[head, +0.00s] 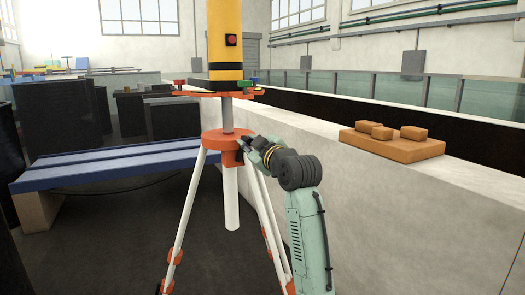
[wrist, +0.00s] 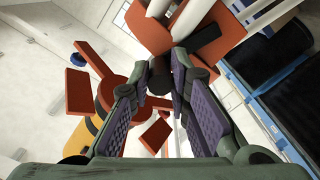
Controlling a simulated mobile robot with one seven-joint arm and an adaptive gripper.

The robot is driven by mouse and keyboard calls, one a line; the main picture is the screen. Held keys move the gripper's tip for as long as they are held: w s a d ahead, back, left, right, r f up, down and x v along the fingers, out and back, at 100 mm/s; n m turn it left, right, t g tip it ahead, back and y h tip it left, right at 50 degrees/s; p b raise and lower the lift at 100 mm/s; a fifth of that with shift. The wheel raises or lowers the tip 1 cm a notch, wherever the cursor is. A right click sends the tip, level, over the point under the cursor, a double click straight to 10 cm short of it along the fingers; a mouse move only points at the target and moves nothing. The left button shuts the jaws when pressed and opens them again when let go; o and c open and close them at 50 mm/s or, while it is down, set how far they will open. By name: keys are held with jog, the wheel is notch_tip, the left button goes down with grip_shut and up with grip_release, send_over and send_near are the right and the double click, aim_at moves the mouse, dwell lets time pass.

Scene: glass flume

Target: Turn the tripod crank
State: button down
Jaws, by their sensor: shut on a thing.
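The tripod (head: 217,139) stands upright in the middle of the head view, with an orange collar and white legs. My gripper (head: 243,145) reaches the collar from the right. In the wrist view my gripper (wrist: 163,72) has its fingertips closed around a small dark knob (wrist: 159,82), which looks like the end of the crank. The orange collar (wrist: 212,25) lies just beyond the fingertips. The rest of the crank is mostly hidden by the fingers.
A blue bench (head: 105,165) stands left of the tripod. A pale wall (head: 400,205) runs along the right, with an orange board (head: 390,149) bearing several blocks on top. Dark boxes (head: 60,112) stand behind the bench. Open floor shows around the tripod legs.

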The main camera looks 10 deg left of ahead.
jog(key=s+a+n+b, duration=0.1)
jog(key=n, duration=0.1)
jog(key=a+n+b, duration=0.1)
jog(key=n, duration=0.2)
jog(key=s+a+n+b, duration=0.1)
jog(key=n, duration=0.2)
jog(key=shift+s+a+f, duration=0.15)
jog(key=shift+s+a, duration=0.15)
jog(key=n, duration=0.2)
jog(key=s+a+f+n+b, duration=0.1)
jog(key=n, duration=0.1)
jog(key=shift+a, duration=0.15)
jog(key=n, duration=0.1)
jog(key=a+f+n+b, duration=0.1)
jog(key=n, duration=0.1)
jog(key=shift+s+f+n, duration=0.2)
jog(key=shift+s+n, duration=0.1)
jog(key=shift+s, duration=0.05)
notch_tip(320, 180, down, 8)
jog(key=w+d+n+p, duration=0.1)
jog(key=n+p, duration=0.1)
jog(key=n, duration=1.5)
jog(key=shift+d, duration=0.25)
